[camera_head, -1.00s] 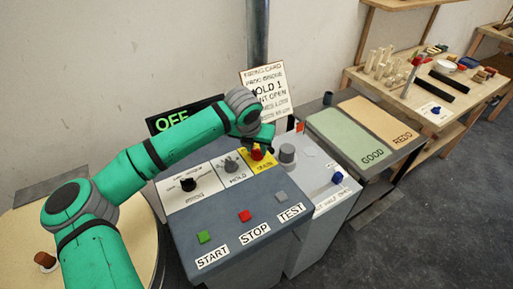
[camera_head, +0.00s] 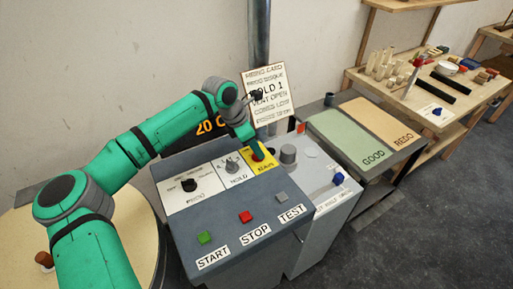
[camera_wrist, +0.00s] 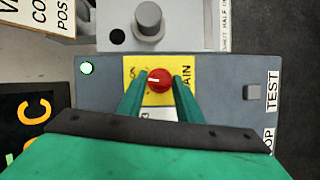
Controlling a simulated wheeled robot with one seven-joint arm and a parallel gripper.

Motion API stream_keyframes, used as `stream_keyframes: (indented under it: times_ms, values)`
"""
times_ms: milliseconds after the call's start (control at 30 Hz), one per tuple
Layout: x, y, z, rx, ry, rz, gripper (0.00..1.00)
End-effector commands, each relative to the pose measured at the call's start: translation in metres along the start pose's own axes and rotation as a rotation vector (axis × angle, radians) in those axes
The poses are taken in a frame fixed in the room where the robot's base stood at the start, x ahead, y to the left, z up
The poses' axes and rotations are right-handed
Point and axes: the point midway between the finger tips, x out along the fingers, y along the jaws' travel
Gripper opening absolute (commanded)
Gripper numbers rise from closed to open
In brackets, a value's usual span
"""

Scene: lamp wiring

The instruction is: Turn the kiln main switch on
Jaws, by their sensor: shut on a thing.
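The kiln main switch is a red round knob (camera_wrist: 159,80) on a yellow plate (camera_wrist: 160,98) marked MAIN. In the head view the knob (camera_head: 258,155) shows at the back right of the grey-blue console (camera_head: 225,207). A pale mark on the knob points left in the wrist view. My gripper (camera_wrist: 159,84) has its two green fingers on either side of the knob and is shut on it. A dark display (camera_head: 210,125) behind the console reads 20 C in orange, partly hidden by my arm.
A HOLD knob (camera_head: 232,167) and a black knob (camera_head: 189,185) sit left of the switch. Green, red and grey buttons line the front. A grey knob (camera_head: 288,153) stands close on the right. A sign (camera_head: 267,97) rises behind.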

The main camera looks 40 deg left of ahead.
Motion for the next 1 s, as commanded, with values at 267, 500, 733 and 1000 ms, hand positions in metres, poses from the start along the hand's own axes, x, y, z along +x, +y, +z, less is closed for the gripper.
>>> stream_keyframes:
  times_ms: [267,500,733,1000]
  values:
    - [-0.0004,0.0026,0.0009,0.238,0.0,-0.099,0.1]
    - [0.0003,0.0032,0.0018,0.415,0.001,-0.173,0.1]
    - [0.0006,0.0033,0.0021,0.531,0.001,-0.222,0.1]
    - [0.0009,0.0034,0.0022,0.593,0.002,-0.247,0.1]
